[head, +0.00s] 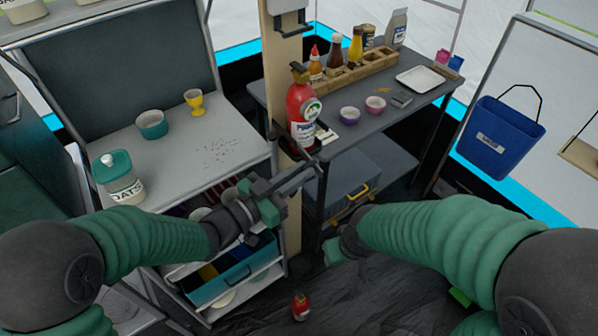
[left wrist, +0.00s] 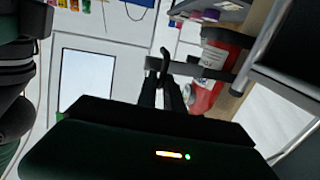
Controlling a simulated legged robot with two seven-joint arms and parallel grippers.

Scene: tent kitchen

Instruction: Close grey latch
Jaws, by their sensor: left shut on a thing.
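A red fire extinguisher (head: 301,108) stands upright in a dark bracket on a wooden post. The grey latch (left wrist: 190,68) is a dark strap across the extinguisher, which also shows in the left wrist view (left wrist: 208,88). My left gripper (head: 308,170) is just below the extinguisher's base in the head view. In the left wrist view its fingers (left wrist: 164,82) are close together on the latch's free end. The exact contact is dark and hard to make out. My right gripper (head: 341,247) is low, in front of the grey box, with its fingers unclear.
A grey table (head: 408,117) at the right bears bottles, bowls and a white tray (head: 420,78). A shelf unit (head: 205,165) with a teal bowl and an oats jar (head: 122,180) is at the left. A grey box (head: 350,180) sits under the table. A blue bucket (head: 500,138) hangs at far right.

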